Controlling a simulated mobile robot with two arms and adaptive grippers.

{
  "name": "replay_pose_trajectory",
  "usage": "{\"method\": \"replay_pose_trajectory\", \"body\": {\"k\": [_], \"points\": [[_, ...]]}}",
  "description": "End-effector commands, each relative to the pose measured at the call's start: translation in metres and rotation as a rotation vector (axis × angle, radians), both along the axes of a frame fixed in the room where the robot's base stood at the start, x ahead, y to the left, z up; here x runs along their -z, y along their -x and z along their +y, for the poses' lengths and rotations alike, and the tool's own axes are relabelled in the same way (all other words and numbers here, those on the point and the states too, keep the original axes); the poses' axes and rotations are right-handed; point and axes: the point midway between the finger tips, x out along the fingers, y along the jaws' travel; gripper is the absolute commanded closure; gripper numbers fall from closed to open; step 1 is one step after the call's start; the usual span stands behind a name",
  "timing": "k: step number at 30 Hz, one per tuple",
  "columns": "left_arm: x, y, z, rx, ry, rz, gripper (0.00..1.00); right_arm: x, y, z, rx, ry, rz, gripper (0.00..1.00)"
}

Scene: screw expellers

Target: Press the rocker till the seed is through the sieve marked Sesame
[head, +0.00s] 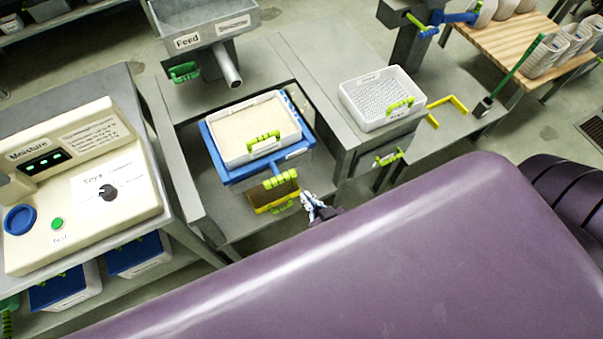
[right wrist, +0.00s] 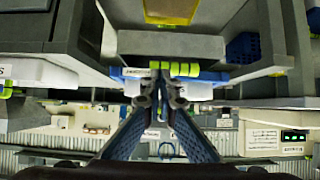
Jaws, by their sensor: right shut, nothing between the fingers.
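A white-rimmed sieve tray (head: 234,154) filled with pale seed sits in a blue frame (head: 219,158) on the middle bench. A green handle (head: 264,142) is on its front rim. A ribbed green grip (head: 281,178) juts from the front of the blue frame; it could be the rocker. The grip also shows in the right wrist view (right wrist: 172,69), beside a small label too blurred to read. My right gripper (head: 309,203) is shut and empty, just in front of and right of this grip; its closed fingertips (right wrist: 160,88) appear close to it. Whether they touch cannot be told.
A second white sieve tray (head: 375,97) with a perforated floor stands on the right bench. A yellow tray (head: 272,196) sits below the blue frame. A feed hopper (head: 207,20) is behind. A moisture meter (head: 80,185) stands at left.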

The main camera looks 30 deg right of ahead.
Motion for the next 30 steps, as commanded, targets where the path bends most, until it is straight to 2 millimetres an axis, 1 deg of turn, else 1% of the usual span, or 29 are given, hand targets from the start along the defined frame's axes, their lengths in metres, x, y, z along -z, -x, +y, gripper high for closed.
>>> {"method": "replay_pose_trajectory", "body": {"k": [1, 3, 7, 30], "points": [[0.001, -0.002, 0.0, 0.0, 0.0, -0.002, 0.6, -0.001, 0.006, 0.0, 0.0, 0.0, 0.002, 1.0], [0.002, -0.002, 0.0, 0.0, 0.001, -0.003, 0.6, -0.005, 0.011, 0.0, -0.001, 0.001, 0.001, 1.0], [0.002, -0.002, 0.0, 0.0, 0.001, -0.003, 0.6, -0.008, 0.016, -0.001, 0.0, 0.0, 0.0, 1.0], [0.002, 0.002, 0.0, 0.0, 0.001, 0.001, 0.6, -0.009, 0.017, -0.001, 0.0, 0.0, 0.0, 1.0]]}}
